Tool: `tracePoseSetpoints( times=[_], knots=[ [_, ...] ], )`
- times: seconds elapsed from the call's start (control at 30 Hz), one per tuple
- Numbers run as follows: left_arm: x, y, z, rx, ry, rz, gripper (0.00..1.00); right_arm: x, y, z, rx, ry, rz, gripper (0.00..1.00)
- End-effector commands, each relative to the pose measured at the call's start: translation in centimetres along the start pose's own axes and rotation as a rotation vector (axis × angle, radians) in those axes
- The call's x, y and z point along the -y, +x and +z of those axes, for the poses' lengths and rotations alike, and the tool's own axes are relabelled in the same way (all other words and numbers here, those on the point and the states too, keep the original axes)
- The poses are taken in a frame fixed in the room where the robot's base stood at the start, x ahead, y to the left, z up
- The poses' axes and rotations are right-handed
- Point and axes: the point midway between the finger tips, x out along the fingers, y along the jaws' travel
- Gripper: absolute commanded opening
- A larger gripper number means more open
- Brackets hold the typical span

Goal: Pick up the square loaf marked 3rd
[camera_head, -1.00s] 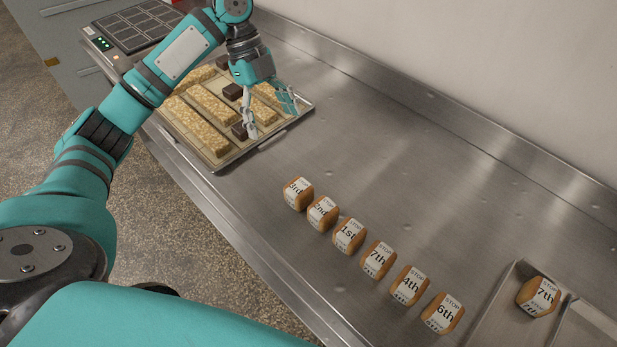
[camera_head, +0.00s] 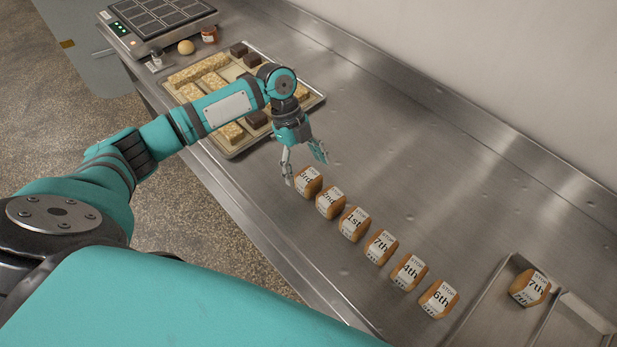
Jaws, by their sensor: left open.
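The square loaf marked 3rd (camera_head: 309,182) is a small brown loaf with a white label. It stands at the far left end of a diagonal row of loaves on the steel counter. My left gripper (camera_head: 306,170) is open, its fingers pointing down just above and behind this loaf. One finger is near the loaf's left side and the other is beyond its upper right. I cannot tell whether a finger touches it. My right gripper is not in view.
Loaves marked 2nd (camera_head: 331,202), 1st (camera_head: 354,224), 7th (camera_head: 380,247), 4th (camera_head: 409,272) and 6th (camera_head: 439,299) continue the row. A metal tray (camera_head: 489,303) at right holds another 7th loaf (camera_head: 530,287). A baking tray (camera_head: 228,154) with bars lies behind my arm.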

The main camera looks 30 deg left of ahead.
Motion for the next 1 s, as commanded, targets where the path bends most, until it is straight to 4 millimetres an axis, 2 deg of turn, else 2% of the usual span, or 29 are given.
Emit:
tracePoseSetpoints(
  times=[0.03, 0.2, 0.43, 0.9, 1.0],
  knots=[
    [0.0, 0.5, -0.1, -0.001, -0.001, 0.001, 0.81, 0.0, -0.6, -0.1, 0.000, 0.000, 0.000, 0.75],
    [0.0, 2.0, -0.1, 0.000, 0.000, 0.000, 0.81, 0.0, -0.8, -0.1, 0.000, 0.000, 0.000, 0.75],
    [0.0, 2.1, 0.0, 0.001, 0.000, -0.001, 0.79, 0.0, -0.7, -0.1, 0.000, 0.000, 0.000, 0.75],
    [0.0, 2.1, 0.0, 0.001, 0.000, -0.001, 0.19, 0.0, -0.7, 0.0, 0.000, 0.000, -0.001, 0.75],
    [0.0, 2.1, 0.0, 0.001, 0.000, -0.002, 0.19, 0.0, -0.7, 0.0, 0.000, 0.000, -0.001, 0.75]
  ],
)
